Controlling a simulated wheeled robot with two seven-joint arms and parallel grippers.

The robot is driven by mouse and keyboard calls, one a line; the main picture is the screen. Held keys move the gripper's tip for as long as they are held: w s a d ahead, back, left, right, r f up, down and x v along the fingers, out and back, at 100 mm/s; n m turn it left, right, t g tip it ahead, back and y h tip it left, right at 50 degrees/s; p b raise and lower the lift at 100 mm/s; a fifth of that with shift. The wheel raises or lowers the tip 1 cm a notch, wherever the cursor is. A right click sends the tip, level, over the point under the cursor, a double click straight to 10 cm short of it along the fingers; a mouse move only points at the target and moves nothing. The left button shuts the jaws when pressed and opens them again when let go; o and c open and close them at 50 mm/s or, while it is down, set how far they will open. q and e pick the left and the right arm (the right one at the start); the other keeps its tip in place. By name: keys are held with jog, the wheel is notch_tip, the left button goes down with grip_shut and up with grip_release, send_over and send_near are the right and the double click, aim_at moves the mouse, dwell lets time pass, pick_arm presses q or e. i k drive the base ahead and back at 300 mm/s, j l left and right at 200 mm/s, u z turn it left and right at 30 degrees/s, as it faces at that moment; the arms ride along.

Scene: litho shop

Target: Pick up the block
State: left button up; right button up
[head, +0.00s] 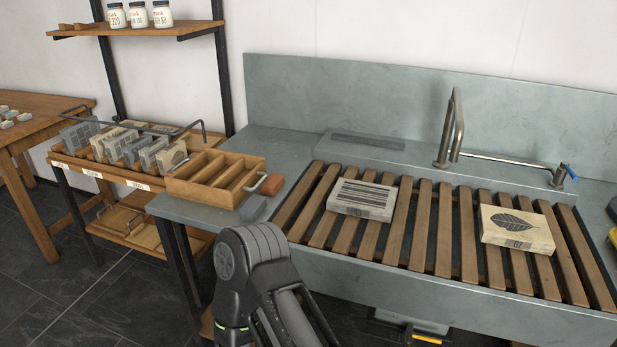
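A pale block with dark stripes and a number on its front edge (362,198) lies flat on the slatted sink rack. A cream block with a dark leaf print (517,229) lies flat on the same rack, farther right. Several more blocks (115,145) stand on edge in a rack on the left cart. The frame does not show which block the task means. One of my arms rises at the bottom centre, in front of the sink edge, apart from both sink blocks. Neither gripper can be made out.
The wooden-slatted grey sink (445,230) has a tap (452,135) behind it. A wooden compartment tray (215,178), a reddish-brown block (271,184) and a grey block (254,208) sit left of it. Jars (138,15) stand on a shelf. Slats between the printed blocks are clear.

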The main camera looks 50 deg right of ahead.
aim_at(273, 183)
jog(key=i+j+z, duration=0.25)
jog(key=z, duration=0.2)
jog(key=i+j+z, duration=0.3)
jog(key=z, duration=0.15)
jog(key=i+j+z, duration=0.2)
jog(key=j+z, duration=0.25)
jog(key=i+j+z, duration=0.1)
jog(key=j+z, duration=0.3)
jog(key=j, duration=0.1)
